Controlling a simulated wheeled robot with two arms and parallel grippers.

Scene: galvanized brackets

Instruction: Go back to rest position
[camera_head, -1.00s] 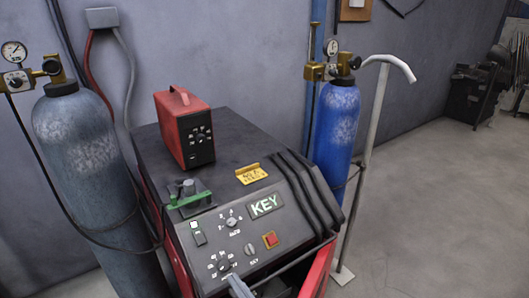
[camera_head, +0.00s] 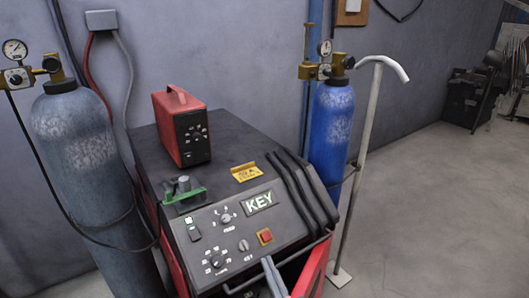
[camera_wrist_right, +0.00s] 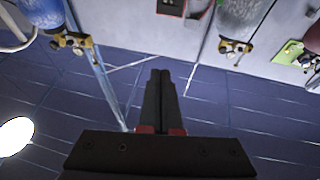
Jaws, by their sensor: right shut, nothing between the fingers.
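My right gripper (camera_head: 270,265) shows as two grey fingers close together at the bottom of the head view. They are in front of the lower front of the welding machine (camera_head: 240,215), beside its dials. In the right wrist view my right gripper (camera_wrist_right: 160,75) shows dark fingers side by side, shut, with nothing held between them. My left gripper is not in view.
A grey-blue gas cylinder (camera_head: 85,150) stands left of the machine and a blue one (camera_head: 329,130) right of it. A red box (camera_head: 182,125) and a green clamp-like piece (camera_head: 183,195) sit on the machine. A white pole (camera_head: 363,160) stands at right, with open floor (camera_head: 440,210) beyond.

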